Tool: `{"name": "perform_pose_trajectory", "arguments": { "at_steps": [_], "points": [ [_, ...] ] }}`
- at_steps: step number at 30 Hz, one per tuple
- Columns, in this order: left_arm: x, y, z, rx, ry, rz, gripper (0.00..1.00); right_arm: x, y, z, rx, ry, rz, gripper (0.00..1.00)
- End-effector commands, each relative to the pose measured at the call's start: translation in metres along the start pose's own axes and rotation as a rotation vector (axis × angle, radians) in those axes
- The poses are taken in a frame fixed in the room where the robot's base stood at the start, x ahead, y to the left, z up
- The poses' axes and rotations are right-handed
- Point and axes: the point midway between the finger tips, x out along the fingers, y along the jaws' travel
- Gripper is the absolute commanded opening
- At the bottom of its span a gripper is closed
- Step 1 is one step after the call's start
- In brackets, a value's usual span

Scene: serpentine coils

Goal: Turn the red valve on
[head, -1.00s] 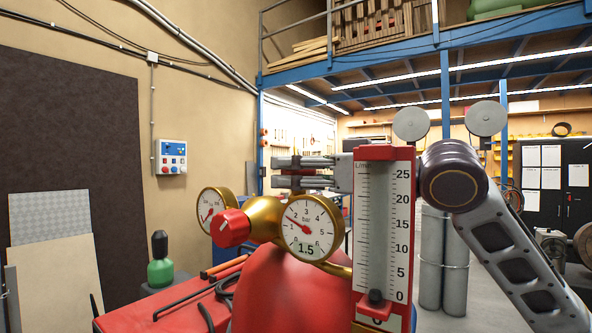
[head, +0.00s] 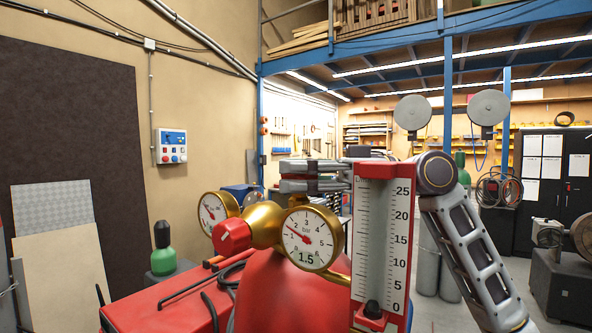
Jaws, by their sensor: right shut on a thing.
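A round red knob (head: 232,237) sits on the front of a brass regulator (head: 265,222) in the head view. A brass gauge (head: 310,239) reading 1.5 is to its right, and a second gauge (head: 215,210) is to its left. A red-framed flow meter (head: 382,235) stands at the right. My right gripper (head: 284,177) reaches leftward from behind the flow meter. Its fingers lie just above the right gauge, up and right of the red knob and apart from it in the picture. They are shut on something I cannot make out. My left gripper is not in view.
A red cylinder top (head: 285,295) and a red surface (head: 170,312) with black hex keys fill the lower front. A green bottle (head: 163,255) stands at left. A control box (head: 171,146) hangs on the wall. Grey cylinders (head: 437,268) stand behind my right arm.

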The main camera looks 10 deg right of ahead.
Motion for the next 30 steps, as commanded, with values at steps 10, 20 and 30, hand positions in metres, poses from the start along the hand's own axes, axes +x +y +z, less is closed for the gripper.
{"name": "perform_pose_trajectory", "arguments": {
  "at_steps": [10, 20, 30],
  "points": [
    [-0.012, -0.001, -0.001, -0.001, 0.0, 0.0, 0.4, 0.0, 0.0, -0.004, 0.003, 0.006, -0.224, 0.26],
    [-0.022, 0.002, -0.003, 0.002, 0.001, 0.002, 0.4, 0.0, -0.001, -0.004, 0.003, 0.006, -0.44, 0.26],
    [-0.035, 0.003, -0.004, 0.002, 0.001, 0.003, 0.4, -0.001, -0.003, -0.004, 0.002, 0.004, -0.68, 0.26]
  ]
}}
